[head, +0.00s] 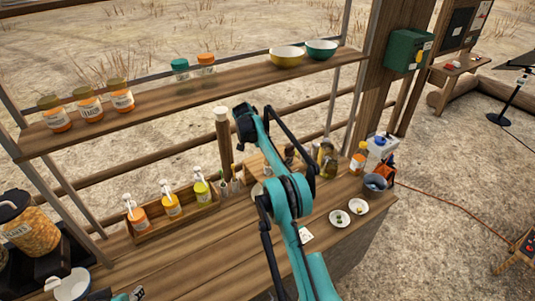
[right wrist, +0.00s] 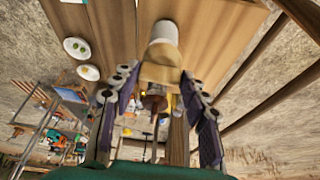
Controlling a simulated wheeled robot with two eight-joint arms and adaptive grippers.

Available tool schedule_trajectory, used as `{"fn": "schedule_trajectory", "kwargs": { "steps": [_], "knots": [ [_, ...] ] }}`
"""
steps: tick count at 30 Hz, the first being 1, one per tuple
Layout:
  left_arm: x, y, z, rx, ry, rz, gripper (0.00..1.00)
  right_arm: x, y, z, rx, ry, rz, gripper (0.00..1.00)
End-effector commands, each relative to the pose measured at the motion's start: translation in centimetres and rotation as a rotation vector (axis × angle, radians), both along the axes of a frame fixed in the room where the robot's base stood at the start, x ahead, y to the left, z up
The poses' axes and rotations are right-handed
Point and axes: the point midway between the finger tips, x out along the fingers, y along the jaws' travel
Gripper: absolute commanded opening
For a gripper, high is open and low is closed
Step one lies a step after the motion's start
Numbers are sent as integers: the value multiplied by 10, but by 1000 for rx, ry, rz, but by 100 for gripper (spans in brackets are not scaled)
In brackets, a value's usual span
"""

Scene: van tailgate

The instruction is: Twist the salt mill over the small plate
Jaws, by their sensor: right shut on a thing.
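In the right wrist view my right gripper (right wrist: 158,78) is shut on the salt mill, which has a tan wooden part (right wrist: 160,74) and a white part (right wrist: 163,34) beyond it. The wooden counter lies behind the mill. My left gripper (head: 130,295) barely shows at the bottom edge.
A wooden tray (head: 150,236) with several sauce bottles stands on the left of the counter. A shelf (head: 230,92) with jars and bowls runs above. The front counter is fairly clear.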

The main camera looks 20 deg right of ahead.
Motion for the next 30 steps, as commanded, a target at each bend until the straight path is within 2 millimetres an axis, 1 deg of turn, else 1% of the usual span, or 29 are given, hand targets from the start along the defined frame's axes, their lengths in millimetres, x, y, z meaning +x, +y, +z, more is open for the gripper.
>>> {"fn": "schedule_trajectory", "kwargs": {
  "steps": [9,21,22,23,24,30],
  "knots": [
    [0,0,5,0,0,0,40,1,1,0,1,-1,-75,16],
    [0,0,5,0,0,0,40,1,1,-1,1,-1,-81,16],
    [0,0,5,0,0,0,40,1,1,-1,1,-1,-81,47],
    [0,0,5,0,0,0,40,1,1,-1,1,-1,-81,55],
    [0,0,5,0,0,0,40,1,1,-1,1,-1,-81,66],
    [0,0,5,0,0,0,40,1,0,0,1,-1,-81,66]
  ]
}}
